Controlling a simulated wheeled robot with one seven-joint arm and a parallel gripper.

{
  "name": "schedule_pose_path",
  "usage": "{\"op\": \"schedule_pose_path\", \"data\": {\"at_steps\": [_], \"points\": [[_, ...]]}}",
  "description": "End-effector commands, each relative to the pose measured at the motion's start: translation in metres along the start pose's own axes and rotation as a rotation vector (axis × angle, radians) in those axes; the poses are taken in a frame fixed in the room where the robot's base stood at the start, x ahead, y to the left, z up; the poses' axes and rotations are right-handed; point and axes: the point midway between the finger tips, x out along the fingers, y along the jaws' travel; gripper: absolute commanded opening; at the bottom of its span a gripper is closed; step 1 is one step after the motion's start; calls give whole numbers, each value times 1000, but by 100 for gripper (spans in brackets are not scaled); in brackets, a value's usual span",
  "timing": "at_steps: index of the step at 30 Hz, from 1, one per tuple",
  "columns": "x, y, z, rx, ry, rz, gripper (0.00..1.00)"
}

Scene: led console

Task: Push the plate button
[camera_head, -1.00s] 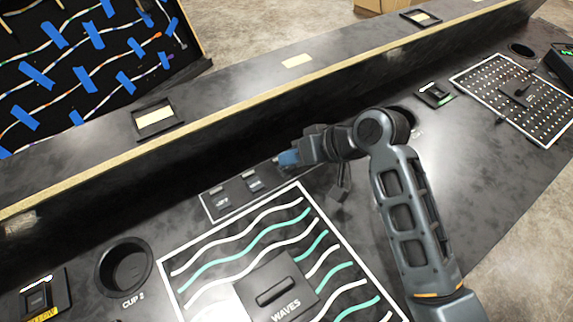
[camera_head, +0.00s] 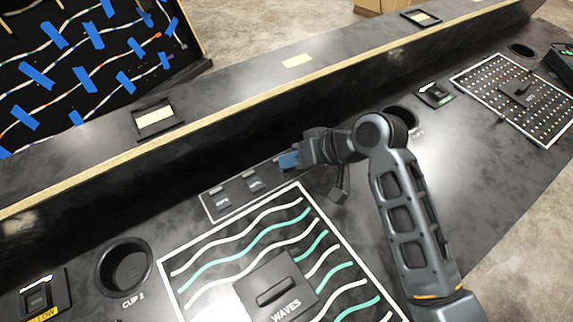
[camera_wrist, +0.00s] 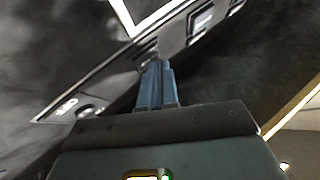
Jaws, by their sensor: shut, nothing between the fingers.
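A narrow outlined button panel (camera_head: 210,213) lies on the console behind the waves board. Two of its buttons show in the head view, a left one (camera_head: 222,201) and a middle one (camera_head: 254,183); their labels are too small to read, so I cannot tell which is the plate button. My gripper (camera_head: 288,160) is shut and empty, with its blue fingers at the panel's right part, hiding what lies there. In the wrist view the fingertips (camera_wrist: 160,66) are over the panel close to a button edge; I cannot tell whether they touch it.
The waves board (camera_head: 215,255) with a dark handled block (camera_head: 275,288) lies in front. A cup holder (camera_head: 124,266) is at left. A raised ledge (camera_head: 240,95) runs behind the panel. A dotted board (camera_head: 480,75) is at far right.

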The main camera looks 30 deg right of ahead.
Motion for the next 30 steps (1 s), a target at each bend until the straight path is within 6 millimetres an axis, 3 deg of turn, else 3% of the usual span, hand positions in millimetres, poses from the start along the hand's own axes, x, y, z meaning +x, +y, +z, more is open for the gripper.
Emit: {"op": "schedule_pose_path", "data": {"at_steps": [30], "points": [[-8, -6, -5, 0, -1, 0, 0]]}}
